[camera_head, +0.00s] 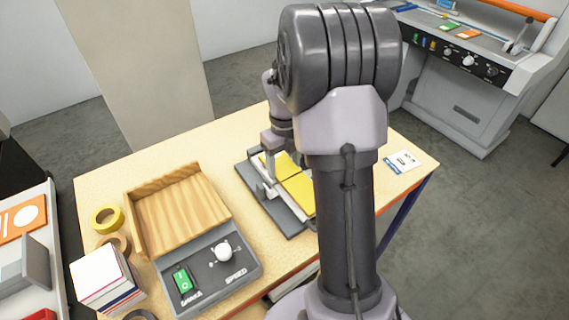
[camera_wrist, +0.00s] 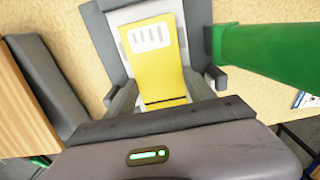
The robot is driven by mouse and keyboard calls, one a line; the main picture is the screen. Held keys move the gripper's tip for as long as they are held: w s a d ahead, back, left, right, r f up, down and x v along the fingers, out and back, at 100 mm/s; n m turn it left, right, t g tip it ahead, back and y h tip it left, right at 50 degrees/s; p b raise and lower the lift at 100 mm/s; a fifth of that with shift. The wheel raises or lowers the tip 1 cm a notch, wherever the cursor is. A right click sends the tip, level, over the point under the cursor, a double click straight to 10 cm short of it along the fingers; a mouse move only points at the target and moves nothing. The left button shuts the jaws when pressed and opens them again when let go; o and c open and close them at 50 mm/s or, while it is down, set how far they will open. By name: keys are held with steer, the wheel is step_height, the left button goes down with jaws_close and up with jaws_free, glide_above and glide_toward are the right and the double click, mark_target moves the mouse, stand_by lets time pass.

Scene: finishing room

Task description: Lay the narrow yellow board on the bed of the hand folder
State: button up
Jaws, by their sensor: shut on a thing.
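The narrow yellow board (camera_wrist: 160,68), with a pale striped label near its far end, runs away from my gripper (camera_wrist: 166,98) in the wrist view. My gripper is shut on its near end. The board lies over the pale bed of the grey hand folder (camera_wrist: 93,22); I cannot tell whether it rests flat or hangs just above. In the head view, yellow surface (camera_head: 298,188) shows over the folder's grey base (camera_head: 257,197), left of my arm. My arm hides the folder's right part.
A wooden tray (camera_head: 180,212) with a grey shake and speed control panel (camera_head: 213,262) stands left of the folder. Tape rolls (camera_head: 107,218) and stacked pads (camera_head: 103,275) are farther left. A green bar (camera_wrist: 265,48) crosses the wrist view's right. A card (camera_head: 402,162) lies right.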

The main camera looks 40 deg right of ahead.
steer(key=o, duration=1.5)
steer(key=shift+c, duration=0.2)
step_height(320, 180, up, 18)
steer(key=p, duration=0.5)
steer(key=shift+f, duration=0.25)
